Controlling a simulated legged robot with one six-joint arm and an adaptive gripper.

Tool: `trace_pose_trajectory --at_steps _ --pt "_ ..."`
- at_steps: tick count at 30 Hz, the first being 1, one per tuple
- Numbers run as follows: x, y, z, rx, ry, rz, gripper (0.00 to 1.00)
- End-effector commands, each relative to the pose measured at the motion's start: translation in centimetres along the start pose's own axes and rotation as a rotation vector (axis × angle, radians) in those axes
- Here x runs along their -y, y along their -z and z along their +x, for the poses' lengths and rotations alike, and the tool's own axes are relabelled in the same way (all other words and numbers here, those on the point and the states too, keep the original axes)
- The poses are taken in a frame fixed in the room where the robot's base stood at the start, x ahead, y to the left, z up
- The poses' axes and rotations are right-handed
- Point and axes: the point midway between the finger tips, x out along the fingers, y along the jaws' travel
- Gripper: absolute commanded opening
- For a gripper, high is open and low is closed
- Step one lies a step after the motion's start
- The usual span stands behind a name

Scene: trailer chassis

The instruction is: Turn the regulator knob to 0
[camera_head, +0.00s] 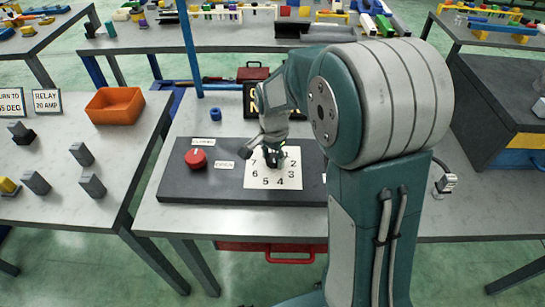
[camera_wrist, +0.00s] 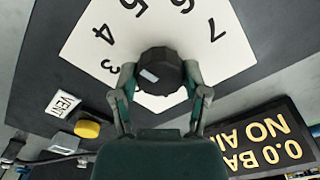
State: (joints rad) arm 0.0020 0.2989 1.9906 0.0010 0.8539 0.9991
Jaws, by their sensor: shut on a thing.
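The regulator knob (camera_wrist: 168,62) is black and round, with a light mark on the left part of its top, on the side of the 3. It stands in the middle of a white number plate (camera_wrist: 215,50), which also shows in the head view (camera_head: 262,181). The numbers 2 to 7 can be read there; the others are hidden by my arm. My gripper (camera_wrist: 160,80) is shut on the knob, one finger on each side. In the head view my gripper (camera_head: 274,160) comes down over the plate and mostly hides the knob.
A dark panel (camera_head: 230,187) carries a red knob (camera_head: 196,159) with CLOSED and OPEN labels, left of the plate. A black display (camera_wrist: 262,138) reads 0.0 BAR, NO AIR. A yellow button (camera_wrist: 87,129) sits beside a VENT label (camera_wrist: 63,104). An orange bin (camera_head: 115,105) stands on the left table.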

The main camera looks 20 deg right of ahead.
Motion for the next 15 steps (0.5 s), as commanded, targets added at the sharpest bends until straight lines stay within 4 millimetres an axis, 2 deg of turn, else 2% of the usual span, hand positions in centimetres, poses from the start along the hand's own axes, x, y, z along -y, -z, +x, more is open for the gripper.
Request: trace_pose_trajectory --at_steps 15 --pt "0.10 0.13 0.06 -0.004 0.003 -0.489 0.11"
